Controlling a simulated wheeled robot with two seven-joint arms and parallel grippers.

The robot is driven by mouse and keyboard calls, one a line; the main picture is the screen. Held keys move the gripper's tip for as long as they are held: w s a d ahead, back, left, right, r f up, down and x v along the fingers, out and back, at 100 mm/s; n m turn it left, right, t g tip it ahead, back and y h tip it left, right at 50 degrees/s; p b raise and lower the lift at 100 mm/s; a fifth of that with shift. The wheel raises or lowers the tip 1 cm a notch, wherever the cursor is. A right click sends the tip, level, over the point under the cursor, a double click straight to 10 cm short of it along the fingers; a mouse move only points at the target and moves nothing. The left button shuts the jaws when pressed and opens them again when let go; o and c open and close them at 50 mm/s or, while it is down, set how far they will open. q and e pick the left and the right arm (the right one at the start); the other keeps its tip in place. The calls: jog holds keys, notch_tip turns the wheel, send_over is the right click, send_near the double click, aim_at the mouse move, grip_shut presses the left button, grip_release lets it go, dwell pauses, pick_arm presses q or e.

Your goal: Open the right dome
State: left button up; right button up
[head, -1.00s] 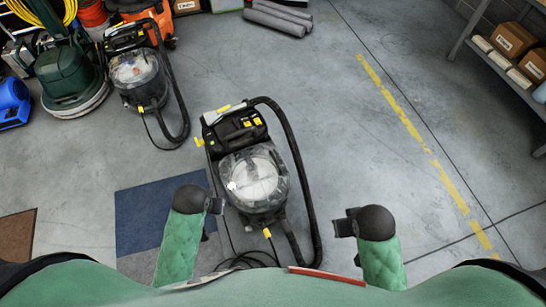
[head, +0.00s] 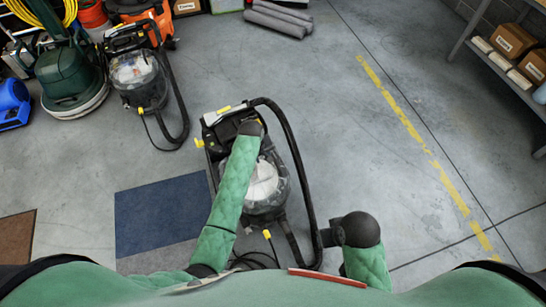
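Two black extractor machines with clear domes stand on the floor. The right machine (head: 222,117) is the nearer one, in front of me, and its clear dome (head: 265,183) is partly hidden behind my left arm. The visible part of this dome appears seated on the machine. The left machine's dome (head: 133,68) is farther back. My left gripper (head: 248,128) is over the black top of the right machine, just behind its dome; its fingers are too hidden to tell contact or opening. My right gripper (head: 328,238) is low, right of the right machine's hose, away from the dome.
A black hose (head: 297,160) loops along the right machine's right side. Blue carpet tiles (head: 160,212) lie to the left. A green floor machine (head: 70,75) and a blue blower (head: 13,103) stand at the far left. The shelf with boxes (head: 515,40) is at the right. Floor between is clear.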

pick_arm(q)
jog(key=shift+n, duration=0.3)
jog(key=shift+w+d+f, duration=0.7)
jog(key=shift+w+f, duration=0.05)
jog(key=shift+f, duration=0.6)
jog(key=shift+w+d+f, duration=0.65)
jog(key=shift+w+f, duration=0.15)
jog(key=shift+f, duration=0.6)
jog(key=shift+w+d+f, duration=0.7)
jog(key=shift+w+f, duration=0.05)
jog(key=shift+f, duration=0.6)
grip_shut()
